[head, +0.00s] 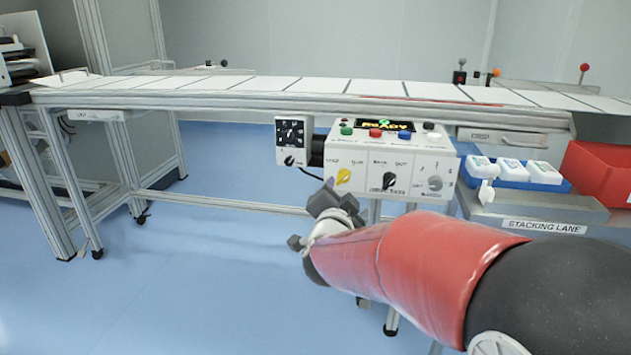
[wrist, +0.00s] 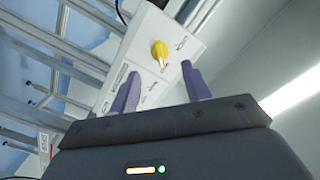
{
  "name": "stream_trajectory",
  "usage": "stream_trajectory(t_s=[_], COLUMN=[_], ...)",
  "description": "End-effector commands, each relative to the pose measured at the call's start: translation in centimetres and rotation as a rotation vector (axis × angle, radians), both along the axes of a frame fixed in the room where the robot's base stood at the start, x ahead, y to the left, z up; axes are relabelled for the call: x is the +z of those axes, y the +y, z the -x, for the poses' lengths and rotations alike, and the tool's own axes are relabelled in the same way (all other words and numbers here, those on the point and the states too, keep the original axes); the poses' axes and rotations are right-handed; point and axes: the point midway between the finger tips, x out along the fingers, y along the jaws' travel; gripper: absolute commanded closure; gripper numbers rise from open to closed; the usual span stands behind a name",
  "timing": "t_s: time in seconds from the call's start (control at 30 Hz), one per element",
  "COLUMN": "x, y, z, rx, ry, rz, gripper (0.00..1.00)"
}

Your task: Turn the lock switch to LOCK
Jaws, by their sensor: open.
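The lock switch is a yellow knob (head: 343,176) on the left of the white control box's front face, with small labels above it. In the wrist view the yellow knob (wrist: 160,50) shows beyond my fingertips, roughly between them in line of sight. The small labels are too blurred to read which one it points at. My gripper (wrist: 160,70) is open and empty, its two purple-grey fingers apart and not visibly touching the knob. In the head view my gripper (head: 320,203) is below and slightly left of the knob.
The control box (head: 420,165) also carries a black knob (head: 389,181), a grey knob (head: 435,183) and coloured buttons on top. A dark dial unit (head: 291,133) adjoins its left. A blue tray (head: 512,178) and red bin (head: 597,172) stand right. The conveyor (head: 270,92) runs above.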

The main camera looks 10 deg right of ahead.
Motion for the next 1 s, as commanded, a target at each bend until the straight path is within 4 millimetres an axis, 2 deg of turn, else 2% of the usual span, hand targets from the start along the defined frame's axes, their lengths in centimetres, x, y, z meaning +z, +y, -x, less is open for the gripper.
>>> stream_trajectory(t_s=[0.17, 0.6, 0.73, 1.0], x=[-0.1, -0.1, 0.0, -0.1], y=[-0.7, -2.7, -2.9, -2.9], z=[-0.9, -6.9, -7.6, -7.7], rx=[-0.045, -0.045, -0.043, -0.042], ry=[-0.031, -0.031, -0.032, -0.031], rz=[-0.010, -0.009, -0.009, -0.009], gripper=[0.52, 0.52, 0.52, 0.52])
